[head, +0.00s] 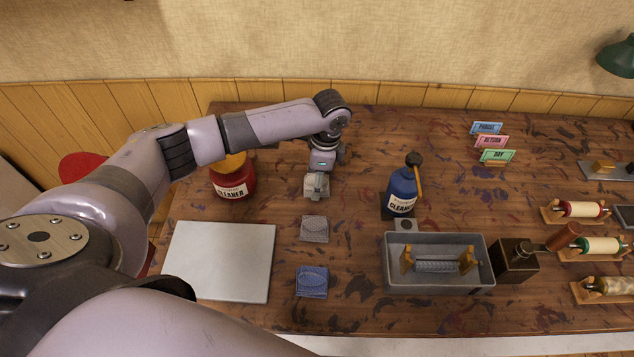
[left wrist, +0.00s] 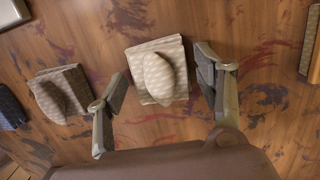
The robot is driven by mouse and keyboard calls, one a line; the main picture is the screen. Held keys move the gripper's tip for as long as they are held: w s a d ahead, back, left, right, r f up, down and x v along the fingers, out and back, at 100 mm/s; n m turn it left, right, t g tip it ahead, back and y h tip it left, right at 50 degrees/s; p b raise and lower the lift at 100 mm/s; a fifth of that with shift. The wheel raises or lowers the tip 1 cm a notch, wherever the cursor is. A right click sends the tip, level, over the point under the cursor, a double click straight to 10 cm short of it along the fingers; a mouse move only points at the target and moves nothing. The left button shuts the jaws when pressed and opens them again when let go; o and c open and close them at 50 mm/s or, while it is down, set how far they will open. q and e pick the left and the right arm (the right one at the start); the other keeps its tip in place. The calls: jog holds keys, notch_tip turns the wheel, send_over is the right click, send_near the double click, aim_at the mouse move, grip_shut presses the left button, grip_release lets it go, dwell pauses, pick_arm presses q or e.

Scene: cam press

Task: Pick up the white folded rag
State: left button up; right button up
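The white folded rag (left wrist: 158,72) lies on the wooden table, a pale square with a raised rounded fold on top. In the head view the rag (head: 316,187) is partly covered by my left gripper (head: 320,172), at the far end of a column of rags. In the left wrist view my left gripper (left wrist: 161,78) is open, with one finger on each side of the white rag and a visible gap to both. The rag lies flat and is not gripped. My right gripper is not in view.
A grey rag (head: 314,228) and a blue rag (head: 312,282) lie nearer. A red cleaner jar (head: 234,182) stands left, a blue cleaner bottle (head: 402,190) right. A white board (head: 220,262) and a grey tray (head: 389,272) with a roller flank the nearer rags.

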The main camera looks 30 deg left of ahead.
pick_arm(q)
jog(key=c, duration=0.9)
jog(key=shift+r, duration=0.1)
jog(key=shift+r+b, duration=0.9)
jog(key=shift+r, duration=9.05)
